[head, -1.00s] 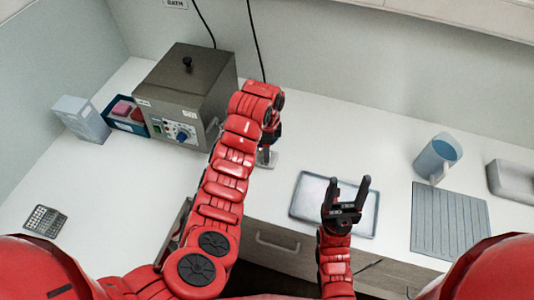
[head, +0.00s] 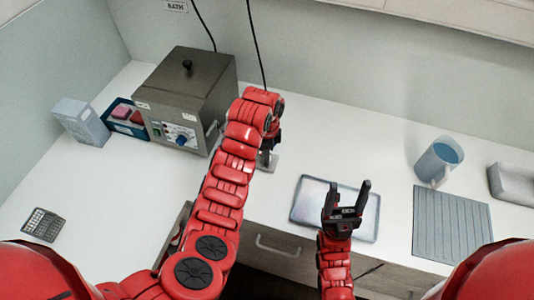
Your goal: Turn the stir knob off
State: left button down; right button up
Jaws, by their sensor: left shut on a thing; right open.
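A dark metal bath unit (head: 191,88) labelled BATH on the wall stands at the back left. My arm hides much of that thing. My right gripper (head: 346,196) is open and empty, over the shallow tray (head: 306,193).
A blue bin of small packs (head: 126,126) and a pale box (head: 81,121) stand left of the unit. A calculator (head: 43,224) lies at front left. A blue jug (head: 438,162), grey ribbed mat (head: 452,224) and grey dish (head: 512,184) are at right. The counter's middle back is clear.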

pick_arm(q)
jog(key=shift+n, duration=0.4)
jog(key=n+p, duration=0.1)
jog(key=n, duration=0.3)
jog(key=shift+r+n, duration=0.1)
jog(key=shift+n, duration=0.3)
jog(key=n, duration=0.6)
jog(key=shift+w+p, duration=0.1)
jog(key=shift+p, duration=0.3)
jog(key=n, duration=0.6)
jog(key=shift+n, duration=0.4)
jog(key=n, duration=0.5)
jog(key=shift+n, duration=0.4)
jog(key=c, duration=0.6)
grip_release()
